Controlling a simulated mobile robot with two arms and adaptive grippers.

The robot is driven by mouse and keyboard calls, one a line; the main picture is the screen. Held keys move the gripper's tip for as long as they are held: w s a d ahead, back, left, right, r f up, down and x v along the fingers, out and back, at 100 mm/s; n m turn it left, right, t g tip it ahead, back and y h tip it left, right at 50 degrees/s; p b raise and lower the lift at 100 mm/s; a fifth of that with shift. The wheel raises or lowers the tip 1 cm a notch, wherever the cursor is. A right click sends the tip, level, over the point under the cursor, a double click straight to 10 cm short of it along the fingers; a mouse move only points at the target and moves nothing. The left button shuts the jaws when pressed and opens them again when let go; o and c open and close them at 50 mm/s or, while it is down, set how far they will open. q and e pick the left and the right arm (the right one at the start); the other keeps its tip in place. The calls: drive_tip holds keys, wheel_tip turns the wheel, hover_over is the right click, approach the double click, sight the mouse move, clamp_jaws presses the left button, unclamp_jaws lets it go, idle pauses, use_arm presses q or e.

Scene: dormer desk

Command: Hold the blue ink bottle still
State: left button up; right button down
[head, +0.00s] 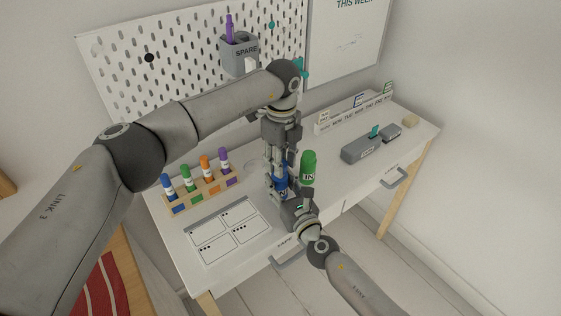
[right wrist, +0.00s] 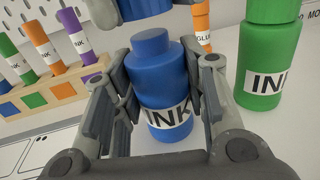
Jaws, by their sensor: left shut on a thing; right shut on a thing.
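The blue ink bottle (right wrist: 165,85) stands upright on the desk, its narrower blue top showing in the right wrist view. My right gripper (right wrist: 162,95) is shut around its body, a finger on each side; its white label shows between them. In the head view the blue ink bottle (head: 281,181) is partly hidden by both grippers. My left gripper (head: 281,168) points down from above and is shut. Its fingers show at the top edge of the right wrist view, just above the bottle; what they hold, seemingly the blue cap, is mostly cut off.
A green ink bottle (head: 308,167) stands close on the right. A grey box (head: 361,150) stands farther right. The right part of the desk has free room.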

drive_tip(key=shift+f, duration=0.1)
use_arm(q)
drive_tip(key=shift+r, duration=2)
use_arm(e)
drive_tip(key=c, duration=0.8)
unclamp_jaws()
